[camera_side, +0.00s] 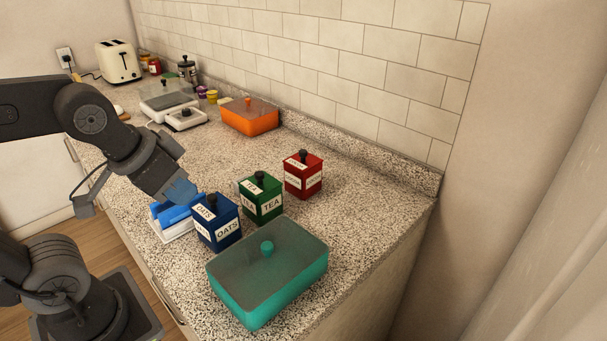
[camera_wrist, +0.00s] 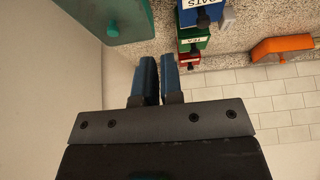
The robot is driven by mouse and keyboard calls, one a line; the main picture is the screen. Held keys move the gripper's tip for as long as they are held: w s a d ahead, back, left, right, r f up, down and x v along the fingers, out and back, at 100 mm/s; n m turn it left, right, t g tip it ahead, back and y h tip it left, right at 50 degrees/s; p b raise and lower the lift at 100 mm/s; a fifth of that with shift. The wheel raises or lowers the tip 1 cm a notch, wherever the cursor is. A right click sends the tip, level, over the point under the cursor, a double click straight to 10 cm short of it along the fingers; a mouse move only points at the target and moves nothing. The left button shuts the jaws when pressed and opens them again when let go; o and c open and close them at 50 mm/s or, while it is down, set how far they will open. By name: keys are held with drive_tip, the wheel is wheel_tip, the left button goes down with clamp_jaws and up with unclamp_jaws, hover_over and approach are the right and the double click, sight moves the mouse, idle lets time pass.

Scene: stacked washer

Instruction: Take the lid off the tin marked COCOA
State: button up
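The red tin (camera_side: 303,180) stands at the back right of a row of three tins, with white labels and a dark-knobbed lid (camera_side: 303,160) on top. Its label is too small to read surely, but the other two read TEA and OATS. It also shows in the wrist view (camera_wrist: 189,61), partly hidden behind the green tin. My gripper (camera_side: 180,194) is left of the blue tin in the side view, well apart from the red tin. In the wrist view its blue fingers (camera_wrist: 158,60) are nearly together, with nothing seen between them.
The green TEA tin (camera_side: 262,200) and blue OATS tin (camera_side: 219,225) stand between my gripper and the red tin. A teal lidded box (camera_side: 275,292) is at the front. A blue-and-white item (camera_side: 172,222) is beneath my gripper. An orange box (camera_side: 250,121) stands farther back by the wall.

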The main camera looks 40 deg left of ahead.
drive_tip(key=o, duration=1.7)
drive_tip(key=w+r+n+g, duration=0.1)
drive_tip(key=w+r+n, duration=0.35)
drive_tip(key=w, duration=0.25)
drive_tip(key=n+g, duration=0.5)
drive_tip(key=n, duration=0.9)
hover_over(303, 151)
drive_tip(key=f, duration=0.9)
drive_tip(key=shift+s+a, duration=0.2)
drive_tip(key=shift+s, duration=0.1)
drive_tip(key=shift+w+d+f, duration=0.1)
drive_tip(key=shift+w+f, duration=0.05)
drive_tip(key=shift+f, duration=1.25)
drive_tip(key=shift+w+d+f, duration=0.1)
drive_tip(key=shift+w+f, duration=0.05)
drive_tip(key=shift+f, duration=1.25)
